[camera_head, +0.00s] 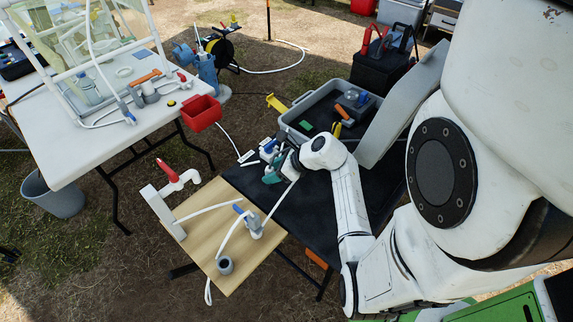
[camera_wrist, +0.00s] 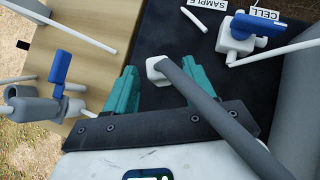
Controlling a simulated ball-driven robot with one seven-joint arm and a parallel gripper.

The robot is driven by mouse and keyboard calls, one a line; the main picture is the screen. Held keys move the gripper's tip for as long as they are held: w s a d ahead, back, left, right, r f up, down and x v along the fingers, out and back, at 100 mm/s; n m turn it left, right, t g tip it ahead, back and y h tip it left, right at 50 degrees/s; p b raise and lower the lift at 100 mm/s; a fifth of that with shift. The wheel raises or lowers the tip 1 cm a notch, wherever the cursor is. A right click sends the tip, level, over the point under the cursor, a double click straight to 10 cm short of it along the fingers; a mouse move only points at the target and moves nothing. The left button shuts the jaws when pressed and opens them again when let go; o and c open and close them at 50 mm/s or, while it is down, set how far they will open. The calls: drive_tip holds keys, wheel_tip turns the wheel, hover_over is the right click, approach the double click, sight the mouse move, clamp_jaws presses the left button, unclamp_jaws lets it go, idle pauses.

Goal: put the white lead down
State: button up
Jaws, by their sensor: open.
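My gripper (camera_wrist: 160,78) is open, its two teal fingers apart, above the black mat (camera_head: 300,212). It also shows in the head view (camera_head: 272,172), near the board's far edge. A dark grey bar (camera_wrist: 205,95) with a white block (camera_wrist: 157,69) at its end crosses in front of the right finger; the block appears between the fingers, but I cannot tell whether they touch. A short white lead (camera_wrist: 195,19) lies on the mat beside the SAMPLE label (camera_wrist: 209,4), clear of the fingers. Another white tube (camera_head: 279,204) runs from the board's blue-handled valve (camera_head: 252,223) toward my gripper.
A white valve with a blue handle (camera_wrist: 240,35) stands near the CELL label (camera_wrist: 264,14). The wooden board (camera_head: 205,250) lies left of the mat, with a red-handled tap (camera_head: 172,176). A grey tray (camera_head: 300,138) stands behind. A white table (camera_head: 50,150) is at left.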

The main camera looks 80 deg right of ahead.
drive_tip(key=v, duration=1.2)
drive_tip(key=w+r+m+t+h, duration=0.35)
drive_tip(key=w+r+t, duration=0.25)
drive_tip(key=w+r, duration=0.6)
wheel_tip(320, 180, up, 11)
drive_tip(key=s+m+h, duration=0.1)
drive_tip(key=m+h, duration=0.9)
drive_tip(key=m, duration=0.6)
drive_tip(key=a+f+m+g+y, duration=0.3)
drive_tip(key=a+f+m, duration=0.2)
drive_tip(key=f, duration=0.3)
drive_tip(key=s+a+f+m+g+y, duration=0.1)
drive_tip(key=a+f+m+g+y, duration=0.2)
drive_tip(key=a+f+m, duration=0.2)
drive_tip(key=a+f+m+g+y, duration=0.4)
drive_tip(key=a+f+m, duration=0.1)
drive_tip(key=f, duration=0.6)
drive_tip(key=shift+s+a+f+m, duration=0.15)
drive_tip(key=shift+f+m, duration=0.05)
drive_tip(key=shift+m, duration=0.05)
drive_tip(key=s+a+f+g+y, duration=0.2)
drive_tip(key=s+a, duration=0.1)
drive_tip(key=a, duration=0.2)
drive_tip(key=s+a+f+g+y, duration=0.2)
drive_tip(key=s+a, duration=0.1)
drive_tip(key=a, duration=0.3)
drive_tip(key=shift+a+f+y, duration=0.35)
drive_tip(key=shift+f, duration=0.05)
